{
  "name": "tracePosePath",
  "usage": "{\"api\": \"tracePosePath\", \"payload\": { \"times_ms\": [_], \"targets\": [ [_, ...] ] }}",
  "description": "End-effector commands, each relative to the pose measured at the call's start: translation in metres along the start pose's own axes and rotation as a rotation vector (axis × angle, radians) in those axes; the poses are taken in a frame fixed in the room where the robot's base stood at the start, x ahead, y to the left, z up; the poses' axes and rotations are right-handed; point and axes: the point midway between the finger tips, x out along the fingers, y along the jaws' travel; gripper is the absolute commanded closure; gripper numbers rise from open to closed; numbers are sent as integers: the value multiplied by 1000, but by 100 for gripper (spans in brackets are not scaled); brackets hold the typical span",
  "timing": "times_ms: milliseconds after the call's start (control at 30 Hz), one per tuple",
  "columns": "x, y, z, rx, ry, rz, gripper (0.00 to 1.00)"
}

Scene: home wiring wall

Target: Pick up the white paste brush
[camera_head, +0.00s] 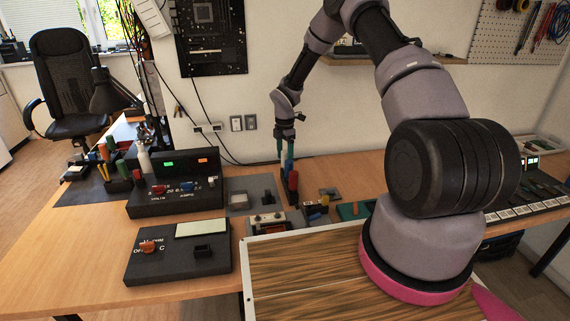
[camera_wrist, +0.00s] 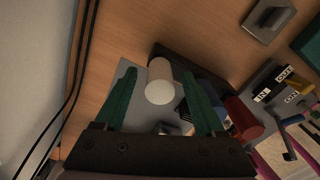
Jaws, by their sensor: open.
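The white paste brush is probably the white round-ended cylinder (camera_wrist: 160,88) in the wrist view. It stands end-on towards the camera at a dark holder (camera_wrist: 188,68). My gripper (camera_wrist: 160,73) is open, with one green finger on each side of the white cylinder and a visible gap on both sides. In the head view my gripper (camera_head: 286,160) points down over the back of the bench, close to a red-handled tool (camera_head: 293,181). I cannot make out the white brush in the head view.
In the wrist view a red handle (camera_wrist: 243,118) and a switch block (camera_wrist: 272,93) lie close to the right finger. A black power supply (camera_head: 175,198) and a soldering unit (camera_head: 178,250) stand left on the bench. The wall (camera_head: 300,80) is close behind.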

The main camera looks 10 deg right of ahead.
Motion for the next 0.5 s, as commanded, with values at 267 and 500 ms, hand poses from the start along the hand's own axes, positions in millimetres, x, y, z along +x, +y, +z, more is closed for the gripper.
{"api": "tracePosePath", "payload": {
  "times_ms": [267, 500],
  "targets": [
    [18, 1, 1, 0, -1, 1, 29],
    [18, 0, 1, 0, -1, 1, 94]
  ]
}}
